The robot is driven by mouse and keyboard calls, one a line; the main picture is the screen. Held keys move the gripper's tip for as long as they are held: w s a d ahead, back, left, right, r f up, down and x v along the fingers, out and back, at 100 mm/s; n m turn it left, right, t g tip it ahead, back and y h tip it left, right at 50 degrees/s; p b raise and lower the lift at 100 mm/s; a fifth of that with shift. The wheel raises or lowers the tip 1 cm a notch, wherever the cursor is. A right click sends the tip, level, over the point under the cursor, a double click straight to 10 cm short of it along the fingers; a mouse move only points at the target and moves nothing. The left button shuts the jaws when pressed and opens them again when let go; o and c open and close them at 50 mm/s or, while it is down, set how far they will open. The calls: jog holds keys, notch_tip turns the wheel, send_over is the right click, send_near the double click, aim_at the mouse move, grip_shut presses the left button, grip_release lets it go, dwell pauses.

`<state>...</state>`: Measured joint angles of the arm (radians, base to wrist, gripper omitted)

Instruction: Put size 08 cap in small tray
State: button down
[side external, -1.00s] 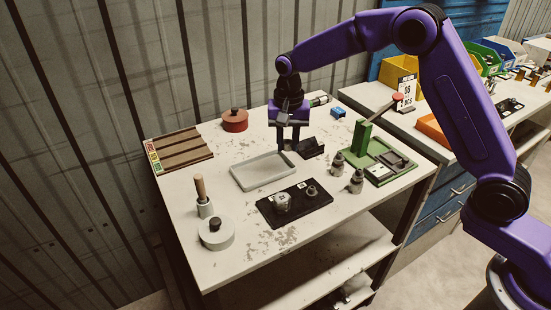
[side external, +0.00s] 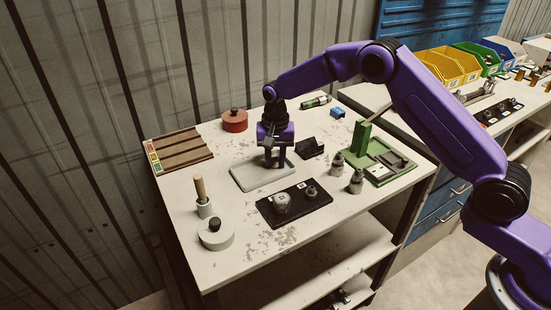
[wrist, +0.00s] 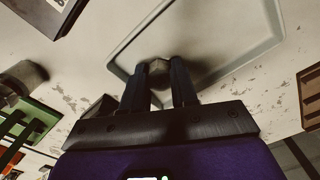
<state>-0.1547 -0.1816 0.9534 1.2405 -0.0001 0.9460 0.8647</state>
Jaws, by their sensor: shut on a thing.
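My gripper (side external: 275,162) points down over the small tray (side external: 248,183), a shallow pale tray in the middle of the bench. In the wrist view, my gripper's fingers (wrist: 158,85) are shut on a small hexagonal metal cap (wrist: 157,67). Its size mark cannot be read. The cap is over or inside the tray (wrist: 122,72), close to its floor; I cannot tell whether it touches. In the side view the fingers hide the cap.
A black plate (side external: 264,211) with metal parts lies in front of the tray. Two grey fittings (side external: 356,181) and a green fixture (side external: 379,167) stand to the right, a black block (side external: 311,149) just right of the tray. A red round pot (side external: 235,122) stands behind.

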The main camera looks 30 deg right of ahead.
jog(key=shift+f, duration=0.25)
